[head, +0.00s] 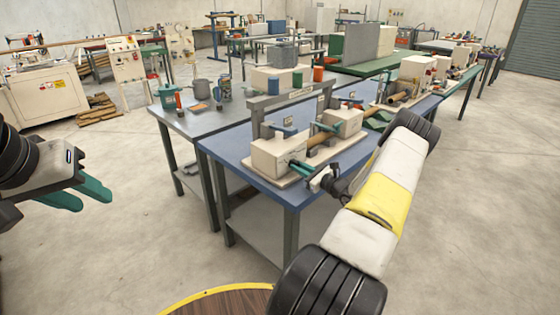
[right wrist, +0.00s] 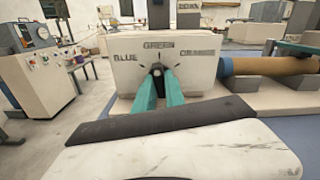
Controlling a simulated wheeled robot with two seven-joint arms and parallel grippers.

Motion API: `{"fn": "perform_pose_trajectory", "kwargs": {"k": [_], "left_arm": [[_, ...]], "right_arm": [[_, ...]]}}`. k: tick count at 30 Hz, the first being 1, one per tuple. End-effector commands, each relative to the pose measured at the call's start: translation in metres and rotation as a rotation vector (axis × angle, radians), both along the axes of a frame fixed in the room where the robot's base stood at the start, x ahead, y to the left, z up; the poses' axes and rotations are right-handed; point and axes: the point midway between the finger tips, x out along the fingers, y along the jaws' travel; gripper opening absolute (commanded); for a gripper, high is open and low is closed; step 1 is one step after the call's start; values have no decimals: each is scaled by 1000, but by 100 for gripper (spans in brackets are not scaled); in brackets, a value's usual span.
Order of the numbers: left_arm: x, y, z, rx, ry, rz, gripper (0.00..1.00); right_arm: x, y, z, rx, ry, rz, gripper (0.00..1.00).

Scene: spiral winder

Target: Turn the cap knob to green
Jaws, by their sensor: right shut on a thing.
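The cap knob (right wrist: 157,69) is a small dark knob on the front face of a cream block (right wrist: 125,72). The words BLUE, GREEN and ORANGE stand around it, with GREEN at the top. My right gripper (right wrist: 158,78) is shut on the knob, one teal finger on each side. The fingers hide much of the knob, and I cannot tell which word it points to. In the head view the same block (head: 275,155) sits at the near end of the winder, with my right gripper (head: 297,167) at its face. My left gripper (head: 96,202) is open and empty, away from the table.
The winder stands on a blue-topped table (head: 235,145). A brown tube (right wrist: 275,66) lies to the right of the block. A grey table (head: 185,122) with cups and small items adjoins at the left. Floor is clear between my left gripper and the tables.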

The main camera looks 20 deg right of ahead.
Motion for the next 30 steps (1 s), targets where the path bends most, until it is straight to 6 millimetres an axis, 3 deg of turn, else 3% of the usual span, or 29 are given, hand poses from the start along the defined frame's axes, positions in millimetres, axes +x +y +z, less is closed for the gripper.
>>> {"fn": "perform_pose_trajectory", "kwargs": {"k": [12, 28, 29, 30], "left_arm": [[0, 0, 0, 0, 0, 0, 36], [0, 0, 0, 0, 0, 0, 36], [0, 0, 0, 0, 0, 0, 36], [0, 0, 0, 0, 0, 0, 36]], "right_arm": [[0, 0, 0, 162, 68, 1, 0], [-1, 0, -1, 182, 76, 0, 0], [-1, 0, -1, 182, 76, 0, 18], [-1, 0, -1, 182, 76, 0, 26]]}}
